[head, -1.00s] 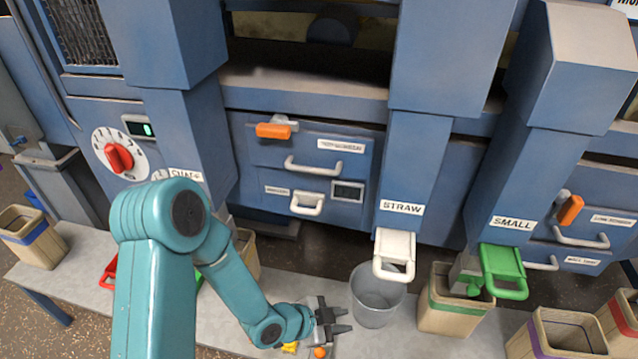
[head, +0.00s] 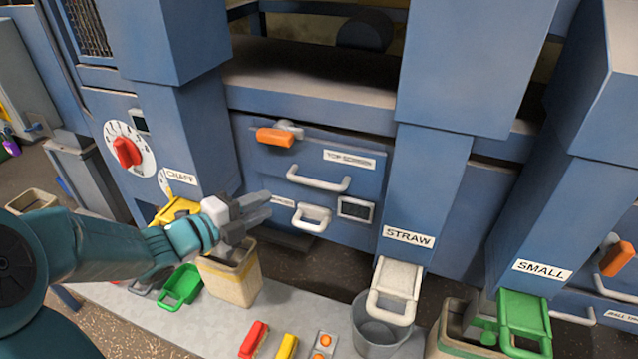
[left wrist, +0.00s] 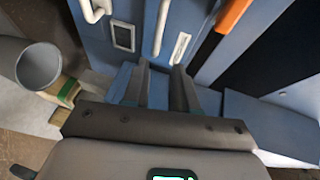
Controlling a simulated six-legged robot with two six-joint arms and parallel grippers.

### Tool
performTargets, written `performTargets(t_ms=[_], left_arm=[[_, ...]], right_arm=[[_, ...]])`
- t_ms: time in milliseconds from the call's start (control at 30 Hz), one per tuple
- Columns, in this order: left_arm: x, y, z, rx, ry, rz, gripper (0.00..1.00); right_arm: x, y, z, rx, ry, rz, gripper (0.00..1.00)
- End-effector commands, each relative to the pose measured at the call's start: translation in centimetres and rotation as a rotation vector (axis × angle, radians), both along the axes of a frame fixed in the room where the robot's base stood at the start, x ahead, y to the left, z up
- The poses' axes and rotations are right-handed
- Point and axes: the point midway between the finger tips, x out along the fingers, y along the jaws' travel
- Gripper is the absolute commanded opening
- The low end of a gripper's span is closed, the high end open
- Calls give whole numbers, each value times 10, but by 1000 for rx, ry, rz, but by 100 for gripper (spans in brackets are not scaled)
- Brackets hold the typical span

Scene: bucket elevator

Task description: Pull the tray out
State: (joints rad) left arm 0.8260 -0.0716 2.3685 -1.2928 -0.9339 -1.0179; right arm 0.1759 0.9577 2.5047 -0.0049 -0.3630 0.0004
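The blue tray front labelled "TOP SCREEN" (head: 300,155) is in the machine's middle, with a white bar handle (head: 318,181). The handle also shows in the left wrist view (left wrist: 161,25), beyond my fingertips. An orange lever (head: 275,138) lies level at the tray's upper left. Below the handle is a smaller white handle (head: 312,217) beside a small display (head: 355,209). My left gripper (head: 266,205) is left of and below the top handle, pointing right. In the left wrist view its two fingers (left wrist: 160,66) are apart with nothing between them. My right gripper is not in view.
The straw chute (head: 410,236) with its white gate (head: 397,287) stands right of the tray, above a grey bucket (head: 375,325). A bin (head: 232,275) stands below my left gripper. Red and yellow blocks (head: 254,340) lie on the bench. A red dial (head: 128,152) is at left.

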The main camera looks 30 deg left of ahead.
Motion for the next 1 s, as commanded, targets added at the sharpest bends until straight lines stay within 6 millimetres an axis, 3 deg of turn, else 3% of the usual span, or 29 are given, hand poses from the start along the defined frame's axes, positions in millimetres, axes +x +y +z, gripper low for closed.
performTargets(t_ms=[167, 500, 700, 1000], left_arm=[[20, -3, -6, -6, 4, -1, 27], [102, -19, -21, -7, 5, -2, 27], [140, -26, -28, -5, 5, 0, 27], [160, -28, -32, -5, 5, 3, 27]], right_arm=[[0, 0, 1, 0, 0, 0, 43], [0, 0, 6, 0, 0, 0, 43], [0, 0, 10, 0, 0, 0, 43], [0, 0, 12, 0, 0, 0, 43]])
